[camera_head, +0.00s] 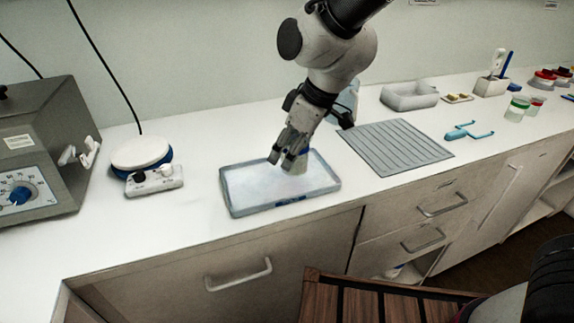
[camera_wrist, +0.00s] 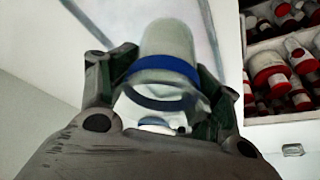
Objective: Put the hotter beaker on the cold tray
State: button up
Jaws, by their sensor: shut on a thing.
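My gripper (camera_head: 290,156) is over the right part of the blue-rimmed tray (camera_head: 268,209), which has a pale, frosty-looking floor. It is shut on a beaker (camera_head: 303,163), mostly hidden by the fingers in the head view. In the wrist view the beaker (camera_wrist: 168,42) is pale and cloudy with a blue band, between my two fingers (camera_wrist: 160,85). The beaker looks upright, on or just above the tray floor; I cannot tell if it touches. No reading of its heat shows.
Left of the tray are a round white-topped device (camera_head: 141,152) and a grey box with a dial (camera_head: 40,150). To the right lie a ribbed grey mat (camera_head: 394,147), a blue tool (camera_head: 467,131), and green-banded (camera_head: 517,108) and red-banded (camera_head: 535,105) containers. The counter's front edge is near.

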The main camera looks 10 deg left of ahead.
notch_tip(320, 180, down, 4)
jog(key=shift+f, duration=0.2)
jog(key=o, duration=1.2)
jog(key=shift+o, duration=0.2)
jog(key=shift+r, duration=0.1)
